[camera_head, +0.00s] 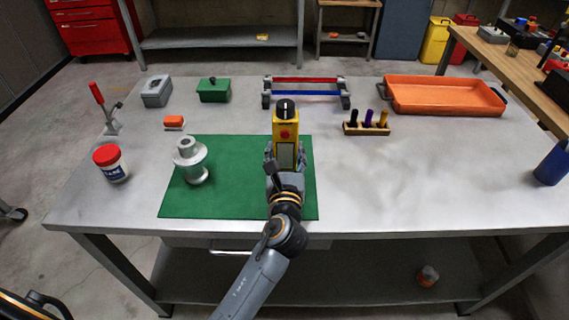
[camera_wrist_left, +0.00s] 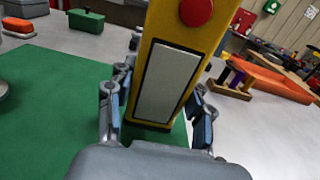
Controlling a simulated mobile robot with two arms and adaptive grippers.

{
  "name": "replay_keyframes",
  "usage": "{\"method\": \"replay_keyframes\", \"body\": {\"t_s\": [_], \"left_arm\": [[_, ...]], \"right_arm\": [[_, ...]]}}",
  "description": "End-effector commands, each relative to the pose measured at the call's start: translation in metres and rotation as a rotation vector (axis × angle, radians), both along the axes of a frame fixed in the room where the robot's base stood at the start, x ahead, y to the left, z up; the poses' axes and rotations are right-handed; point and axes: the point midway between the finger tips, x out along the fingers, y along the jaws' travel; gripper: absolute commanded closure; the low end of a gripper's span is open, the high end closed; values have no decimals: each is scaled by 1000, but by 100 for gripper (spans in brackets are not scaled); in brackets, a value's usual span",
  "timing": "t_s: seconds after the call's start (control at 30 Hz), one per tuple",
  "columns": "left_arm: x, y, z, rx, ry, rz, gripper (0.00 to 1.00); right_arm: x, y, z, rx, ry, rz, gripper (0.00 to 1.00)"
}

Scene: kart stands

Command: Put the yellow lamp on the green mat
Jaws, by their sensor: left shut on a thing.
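The yellow lamp (camera_head: 286,127) is a tall yellow block with a black top, a red button and a pale front panel. It stands upright over the back right part of the green mat (camera_head: 235,195). My left gripper (camera_head: 285,158) is shut on the lamp, low on its body. In the left wrist view the lamp (camera_wrist_left: 183,40) is between the fingers of my left gripper (camera_wrist_left: 160,105), and the mat (camera_wrist_left: 50,115) shows beneath and to the left. I cannot tell whether the lamp's base touches the mat. My right gripper is not in view.
A silver flanged part (camera_head: 191,162) stands on the mat's left side. A red-and-blue rail rack (camera_head: 306,94), a peg holder (camera_head: 366,129) and an orange tray (camera_head: 440,108) are behind or right.

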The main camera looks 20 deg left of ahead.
Motion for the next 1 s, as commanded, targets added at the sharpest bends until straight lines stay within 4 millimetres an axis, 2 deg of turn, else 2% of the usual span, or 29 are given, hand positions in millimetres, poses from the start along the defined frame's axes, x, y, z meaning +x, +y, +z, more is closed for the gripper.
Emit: {"method": "replay_keyframes", "body": {"t_s": [0.13, 0.23, 0.33, 0.73, 0.77, 0.83, 1.0], "left_arm": [[9, 4, -12, 2, -2, 0, 95], [9, 4, -30, 1, 2, -1, 95], [9, 4, -39, 1, -1, -1, 95], [8, 4, -44, 1, -1, -1, 95], [8, 4, -44, 1, 1, -1, 42], [8, 4, -44, 1, 1, -1, 28], [8, 4, -44, 1, 1, -1, 26]], "right_arm": [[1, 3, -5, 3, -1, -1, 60], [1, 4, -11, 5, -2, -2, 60], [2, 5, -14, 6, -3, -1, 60], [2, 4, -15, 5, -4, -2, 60], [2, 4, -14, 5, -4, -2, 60], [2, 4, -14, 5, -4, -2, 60], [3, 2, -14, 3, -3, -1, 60]]}}
